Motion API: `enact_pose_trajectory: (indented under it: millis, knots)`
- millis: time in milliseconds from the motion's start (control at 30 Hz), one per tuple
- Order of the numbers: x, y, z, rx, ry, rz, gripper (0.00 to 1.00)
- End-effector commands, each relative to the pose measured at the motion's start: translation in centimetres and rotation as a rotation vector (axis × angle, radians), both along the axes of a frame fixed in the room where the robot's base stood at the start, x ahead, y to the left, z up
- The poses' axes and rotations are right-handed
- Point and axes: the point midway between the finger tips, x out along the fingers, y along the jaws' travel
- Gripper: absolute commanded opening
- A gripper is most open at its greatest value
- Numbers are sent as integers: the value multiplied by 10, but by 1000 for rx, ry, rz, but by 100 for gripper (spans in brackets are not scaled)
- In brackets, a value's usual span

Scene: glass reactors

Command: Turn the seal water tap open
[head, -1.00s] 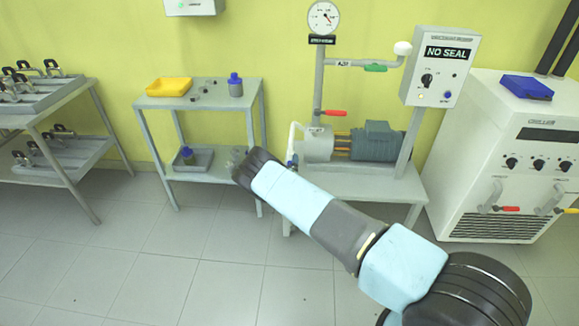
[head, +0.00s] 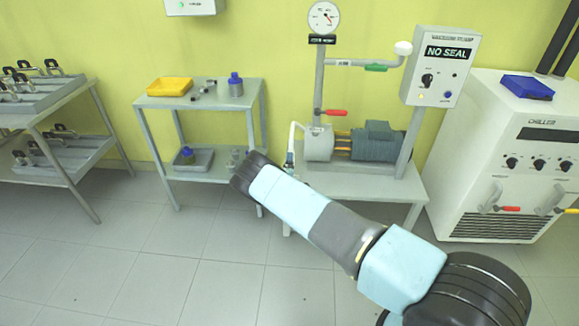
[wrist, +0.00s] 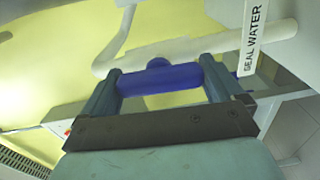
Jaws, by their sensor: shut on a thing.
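The seal water tap's blue handle (wrist: 160,78) lies crosswise in the wrist view, between the two fingers of my gripper (wrist: 160,70), which is shut on it. A blue stem shows just behind the bar. A pale pipe (wrist: 190,48) runs behind the handle, and a white "SEAL WATER" label (wrist: 252,38) hangs at its right. In the head view my forearm's end is left of the vacuum pump (head: 319,143), and the gripper and tap are mostly hidden there. The pump's control box (head: 440,67) reads "NO SEAL".
Red (head: 336,113) and green (head: 376,68) handles sit on the pump's pipework below a gauge (head: 323,17). A chiller (head: 520,160) stands at the right. A shelf cart (head: 215,101) with a yellow tray (head: 170,87) stands at the left. The floor in front is clear.

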Motion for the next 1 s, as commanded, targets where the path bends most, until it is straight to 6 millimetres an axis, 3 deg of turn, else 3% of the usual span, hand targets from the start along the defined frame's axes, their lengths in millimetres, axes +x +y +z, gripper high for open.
enact_pose_trajectory:
  millis: [333,367,400,733,1000]
  knots:
    - [-2,5,-2,0,4,7,64]
    - [-2,5,-2,0,4,7,95]
    - [-2,5,-2,-1,5,7,99]
    - [-6,3,-2,-1,4,3,100]
    - [-48,4,-2,-2,5,3,100]
